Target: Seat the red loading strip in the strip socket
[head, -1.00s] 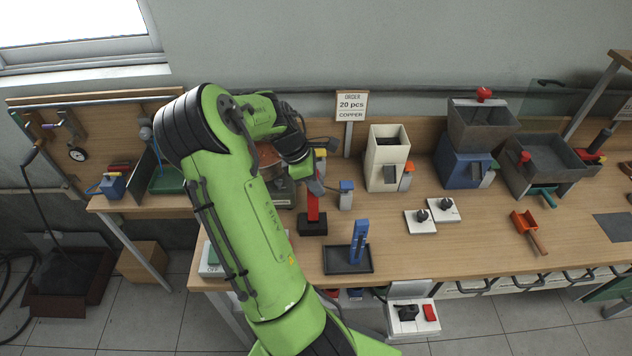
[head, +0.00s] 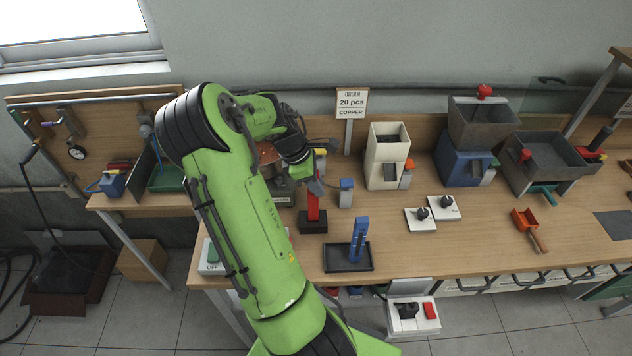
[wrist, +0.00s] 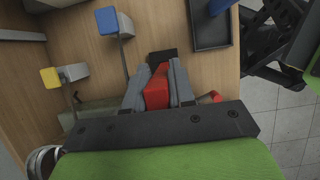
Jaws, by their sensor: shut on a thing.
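The red loading strip (head: 313,207) stands upright at the left part of the bench, its lower end at a black block (head: 313,226). My gripper (head: 316,184) is shut on its upper part. In the wrist view the red strip (wrist: 157,88) lies between the two grey fingers, with the black block (wrist: 163,57) just beyond its far end. I cannot tell whether the strip is inside the block or only touching it. No part is clearly recognisable as the strip socket.
A blue upright strip (head: 360,238) stands in a black tray (head: 348,266) to the right. A blue-topped post (head: 346,194) stands close right of the gripper. A cream hopper box (head: 385,170) is behind. Two white plates (head: 420,219) lie further right. Bench wood between these is clear.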

